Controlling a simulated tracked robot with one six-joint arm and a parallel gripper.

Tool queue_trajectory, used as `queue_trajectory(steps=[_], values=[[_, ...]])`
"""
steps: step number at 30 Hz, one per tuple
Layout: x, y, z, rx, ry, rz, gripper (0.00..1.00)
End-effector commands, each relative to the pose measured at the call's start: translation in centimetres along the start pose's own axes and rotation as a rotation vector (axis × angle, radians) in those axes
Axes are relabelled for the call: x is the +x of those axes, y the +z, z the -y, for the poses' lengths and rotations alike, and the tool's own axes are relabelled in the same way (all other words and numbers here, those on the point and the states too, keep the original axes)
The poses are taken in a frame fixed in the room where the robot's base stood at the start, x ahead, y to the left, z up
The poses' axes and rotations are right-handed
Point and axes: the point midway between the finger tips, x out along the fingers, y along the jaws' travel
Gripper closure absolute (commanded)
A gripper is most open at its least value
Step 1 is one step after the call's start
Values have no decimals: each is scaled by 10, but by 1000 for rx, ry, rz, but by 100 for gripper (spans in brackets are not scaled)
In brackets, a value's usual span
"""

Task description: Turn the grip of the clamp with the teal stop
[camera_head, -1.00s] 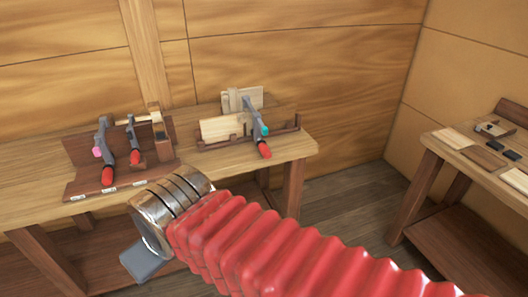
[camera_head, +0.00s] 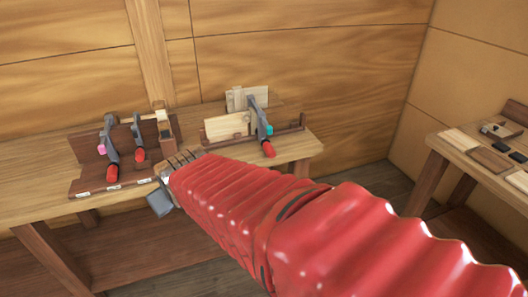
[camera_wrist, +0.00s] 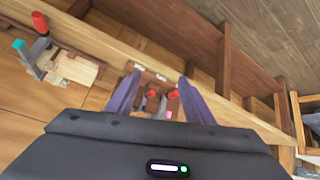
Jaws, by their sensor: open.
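The clamp with the teal stop (camera_head: 257,113) stands in the right-hand rack on the bench, against pale boards. Its teal stop (camera_head: 269,130) is on its right side and its red grip (camera_head: 268,150) hangs at the lower front. In the wrist view the teal stop (camera_wrist: 19,45) and red grip (camera_wrist: 40,22) are at the upper left, outside my fingers. My gripper (camera_wrist: 158,78) is open and empty. In the head view only a grey end part of it (camera_head: 160,202) shows, near the bench's front edge, left of and below this clamp, not touching it.
A brown rack (camera_head: 88,172) at the left holds a clamp with a pink stop (camera_head: 102,150) and another red-gripped clamp (camera_head: 140,155). Their red grips show between my fingers in the wrist view. A second bench (camera_head: 440,146) with small blocks stands at the right.

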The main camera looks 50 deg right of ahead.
Motion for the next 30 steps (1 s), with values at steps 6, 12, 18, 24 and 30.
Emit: queue_trajectory(steps=[6, 12, 18, 24, 30], values=[[49, -21, -55, -4, 88, -81, 52], [89, -31, -105, -15, 157, -158, 52], [124, -30, -156, -30, 214, -236, 52], [154, -19, -204, -47, 266, -314, 52], [178, 3, -248, -55, 311, -395, 52]])
